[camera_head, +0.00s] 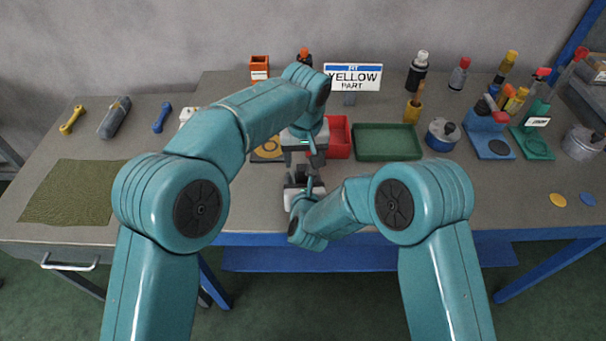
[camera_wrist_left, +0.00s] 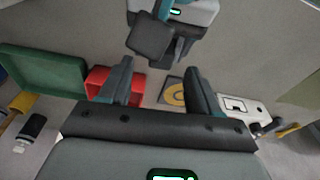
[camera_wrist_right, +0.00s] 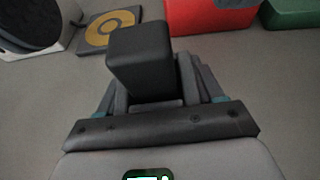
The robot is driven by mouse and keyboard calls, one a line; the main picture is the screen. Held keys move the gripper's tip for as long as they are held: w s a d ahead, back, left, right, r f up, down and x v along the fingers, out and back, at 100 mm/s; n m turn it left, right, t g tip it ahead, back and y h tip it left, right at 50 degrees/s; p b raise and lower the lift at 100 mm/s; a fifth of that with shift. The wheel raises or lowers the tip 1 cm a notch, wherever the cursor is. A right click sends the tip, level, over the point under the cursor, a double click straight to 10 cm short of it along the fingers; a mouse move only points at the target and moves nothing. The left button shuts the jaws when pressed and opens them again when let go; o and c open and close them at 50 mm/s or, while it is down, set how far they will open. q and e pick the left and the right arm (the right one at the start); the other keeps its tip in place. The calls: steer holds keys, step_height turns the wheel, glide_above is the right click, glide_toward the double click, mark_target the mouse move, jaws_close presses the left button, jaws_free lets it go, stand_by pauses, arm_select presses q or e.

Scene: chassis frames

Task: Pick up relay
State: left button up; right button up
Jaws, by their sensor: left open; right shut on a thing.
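The relay, a small black block (camera_wrist_right: 140,60), is between the fingers of my right gripper (camera_wrist_right: 155,85), which is shut on it. The block also shows in the left wrist view (camera_wrist_left: 152,42), at the far end of my left gripper's opening. My left gripper (camera_wrist_left: 158,72) is open and empty, its two fingers apart and pointing toward the block. In the head view my left gripper (camera_head: 303,158) is just above my right gripper (camera_head: 302,174), over the middle of the bench. The arms and grippers hide most of the block there.
A red tray (camera_head: 338,146) and a green tray (camera_head: 388,142) stand right of the grippers. A dark plate with a yellow ring (camera_head: 267,150) lies left. A "YELLOW PART" sign (camera_head: 353,77) stands behind. A green mat (camera_head: 70,192) lies far left. Bottles and tools line the back right.

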mark_target(302, 166)
arm_select(q)
steer(key=f, duration=0.4)
steer(key=shift+w+a+f, duration=0.1)
steer(key=shift+w+a, duration=0.1)
steer(key=shift+w, duration=0.1)
arm_select(e)
steer(key=shift+w+a, duration=0.1)
arm_select(q)
steer(key=shift+f, duration=0.15)
steer(key=c, duration=1)
step_height(302, 166, up, 10)
steer(key=shift+r, duration=0.1)
steer(key=shift+c, duration=0.2)
arm_select(e)
steer(key=o, duration=1.2)
